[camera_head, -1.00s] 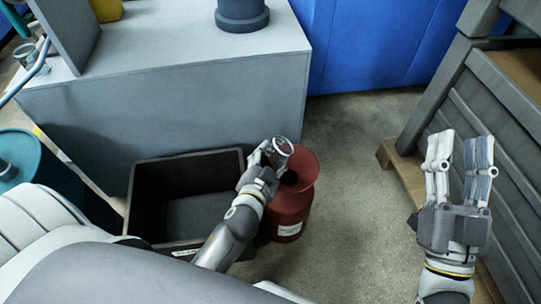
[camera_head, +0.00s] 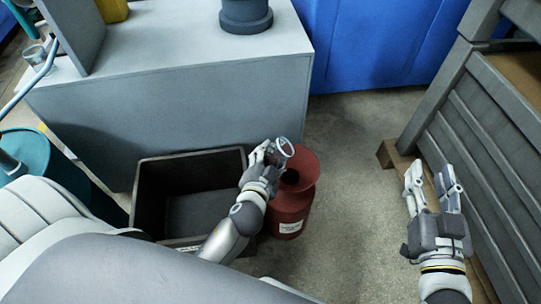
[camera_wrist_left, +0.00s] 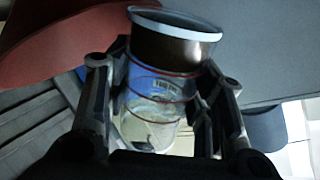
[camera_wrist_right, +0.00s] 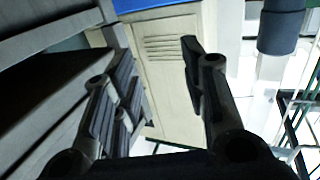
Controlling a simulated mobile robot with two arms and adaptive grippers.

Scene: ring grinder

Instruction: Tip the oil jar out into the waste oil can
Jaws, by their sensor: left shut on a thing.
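My left gripper (camera_head: 272,151) is shut on the glass oil jar (camera_head: 284,147), just above and left of the red waste oil can's flared mouth. In the left wrist view the jar (camera_wrist_left: 158,100) sits between the fingers, with a dark brown band just below its pale rim and clearer glass further down. I cannot tell its exact tilt, and no stream of oil is visible. The waste oil can (camera_head: 287,212) stands on the floor; its red flare (camera_wrist_left: 60,40) shows beside the jar in the left wrist view. My right gripper (camera_head: 430,172) is open and empty at the right.
A black open bin (camera_head: 148,200) stands left of the can. A grey cabinet (camera_head: 200,100) is behind both. A teal drum (camera_head: 45,160) is at the left. A slatted grey crate (camera_head: 480,130) on a wooden pallet (camera_head: 395,160) stands at the right. The floor between can and pallet is clear.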

